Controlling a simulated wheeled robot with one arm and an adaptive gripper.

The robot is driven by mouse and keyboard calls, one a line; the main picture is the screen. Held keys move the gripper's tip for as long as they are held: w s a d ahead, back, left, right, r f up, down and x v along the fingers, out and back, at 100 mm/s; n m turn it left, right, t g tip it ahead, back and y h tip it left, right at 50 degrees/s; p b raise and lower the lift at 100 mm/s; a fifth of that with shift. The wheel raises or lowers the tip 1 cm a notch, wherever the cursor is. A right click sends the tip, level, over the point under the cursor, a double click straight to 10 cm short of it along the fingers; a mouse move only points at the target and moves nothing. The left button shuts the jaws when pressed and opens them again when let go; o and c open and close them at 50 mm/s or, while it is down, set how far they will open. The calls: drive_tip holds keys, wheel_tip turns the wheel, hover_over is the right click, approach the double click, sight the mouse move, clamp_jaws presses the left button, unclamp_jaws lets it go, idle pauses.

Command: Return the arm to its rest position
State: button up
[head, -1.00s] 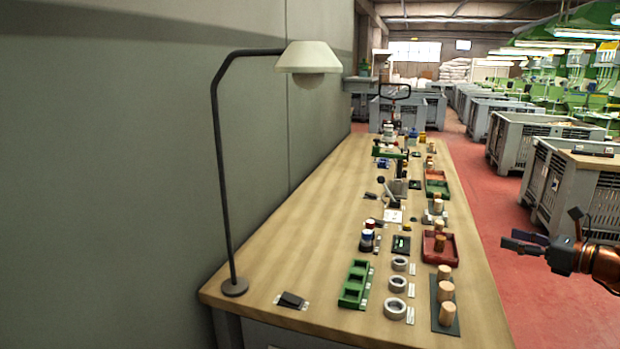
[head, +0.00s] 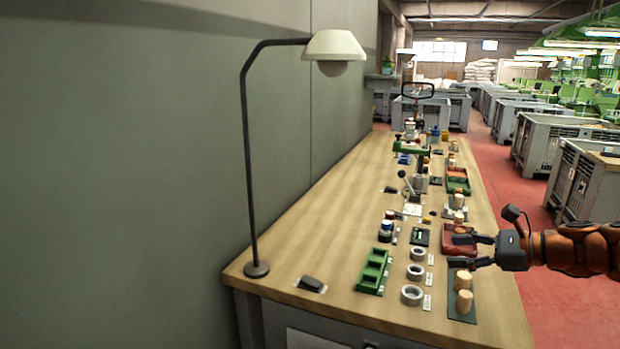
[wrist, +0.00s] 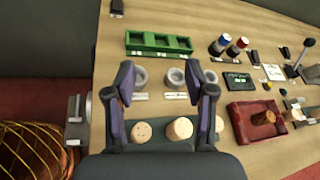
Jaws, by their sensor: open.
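My gripper (head: 464,251) reaches in from the right over the right edge of the workbench, open, with nothing between its fingers. In the wrist view its two purple-padded fingers (wrist: 164,95) stand wide apart above the bench. Below and between them are pale cork stoppers (wrist: 180,128) on a dark green mat; in the head view two corks (head: 463,290) show, and the arm may hide others. Grey tape rings (head: 412,295) lie beside the mat. The gripper looks to be above these things, not touching them.
The wooden bench (head: 318,232) holds a lamp (head: 251,160), a green tray (head: 373,270), a red tray (wrist: 240,125) with a cork, and bottles (head: 386,230). Grey crates (head: 588,180) stand across the red floor. The bench's left part is mostly clear.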

drive_tip(key=s+a+f+n+g+h+b, duration=0.2)
drive_tip(key=s+a+f+n+g, duration=0.3)
drive_tip(key=s+a, duration=0.45)
drive_tip(key=s+a+f+n+g+h+b, duration=0.1)
drive_tip(key=s+a+f+n+g+b, duration=0.15)
drive_tip(key=s+a+f+n, duration=0.65)
drive_tip(key=s+d+f+n+g+h+b, duration=0.2)
drive_tip(key=s+f+n+h, duration=0.25)
drive_tip(key=s, duration=0.45)
drive_tip(key=s+d+f+n+g+h+b, duration=0.1)
drive_tip(key=s+d+f+n+g+h, duration=0.25)
drive_tip(key=s, duration=0.65)
wheel_tip(320, 180, up, 20)
drive_tip(key=a+t+p, duration=0.1)
drive_tip(key=t+p, duration=0.1)
drive_tip(key=p, duration=1.7)
drive_tip(key=shift+a+t, duration=0.15)
drive_tip(key=shift+t, duration=0.25)
